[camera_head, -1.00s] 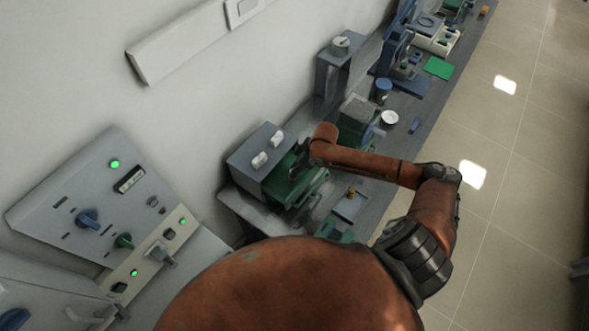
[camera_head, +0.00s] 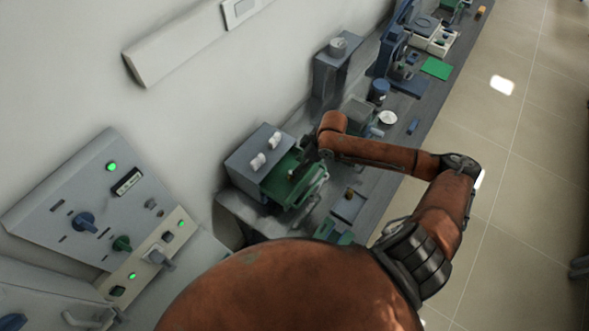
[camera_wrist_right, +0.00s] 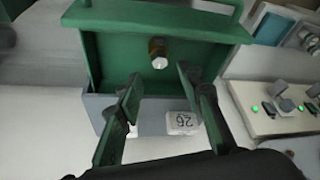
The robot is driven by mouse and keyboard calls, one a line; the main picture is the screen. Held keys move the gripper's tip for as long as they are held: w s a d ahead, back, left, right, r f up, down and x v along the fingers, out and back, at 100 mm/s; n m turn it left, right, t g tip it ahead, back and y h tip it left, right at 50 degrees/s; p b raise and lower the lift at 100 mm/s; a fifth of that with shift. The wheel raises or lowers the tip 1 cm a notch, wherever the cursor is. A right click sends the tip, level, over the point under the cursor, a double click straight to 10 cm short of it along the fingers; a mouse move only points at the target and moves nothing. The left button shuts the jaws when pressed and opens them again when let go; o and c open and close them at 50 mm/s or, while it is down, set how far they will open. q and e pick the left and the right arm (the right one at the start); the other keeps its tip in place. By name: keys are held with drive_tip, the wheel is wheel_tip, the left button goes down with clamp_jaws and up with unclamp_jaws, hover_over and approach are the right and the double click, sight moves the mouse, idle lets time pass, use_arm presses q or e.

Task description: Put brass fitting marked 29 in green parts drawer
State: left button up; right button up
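The green parts drawer (camera_head: 304,185) stands pulled out from a grey cabinet (camera_head: 258,150). A brass fitting (camera_head: 291,175) is inside it. In the right wrist view this fitting (camera_wrist_right: 158,52) stands on the floor of the green drawer (camera_wrist_right: 115,55), with no gripper touching it. I cannot read a number on it. My right gripper (camera_wrist_right: 160,84) is open and empty, its green fingertips apart near the drawer. In the head view my arm's end hangs just right of the drawer and the fingers are mostly hidden. My left gripper is not in view.
Another brass fitting (camera_head: 349,193) sits on a grey tray (camera_head: 341,211) to the right of the drawer. A white label (camera_wrist_right: 182,122) with upside-down digits is on the cabinet. A control panel (camera_head: 105,205) is at the left. The bench continues to the upper right with several instruments.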

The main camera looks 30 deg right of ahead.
drive_tip(key=shift+v, duration=2.75)
